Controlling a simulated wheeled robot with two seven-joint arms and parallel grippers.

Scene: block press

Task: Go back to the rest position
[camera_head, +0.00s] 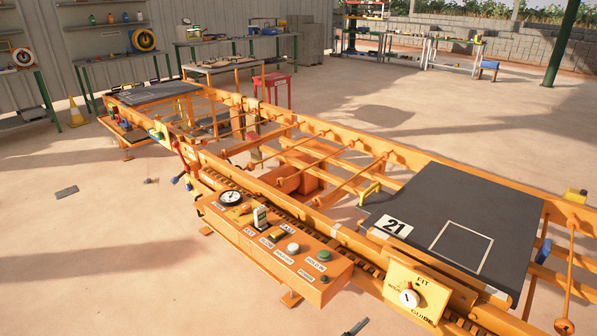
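The orange block press frame (345,155) runs from the back left to the front right. Its control panel (275,245) faces me with a round gauge, a switch and several buttons. A dark plate (455,220) marked 21, with a pale square outline, lies on the right part of the frame. A yellow guide box (410,290) with a white dial sits at the front right. Neither of my grippers can be made out in this view, so their hold and opening do not show.
Open concrete floor (90,240) lies to the left and front. A grey piece (66,192) lies on it, and a small dark object (355,327) shows at the bottom edge. A yellow cone (75,112), a red stool (274,90) and workbenches stand behind.

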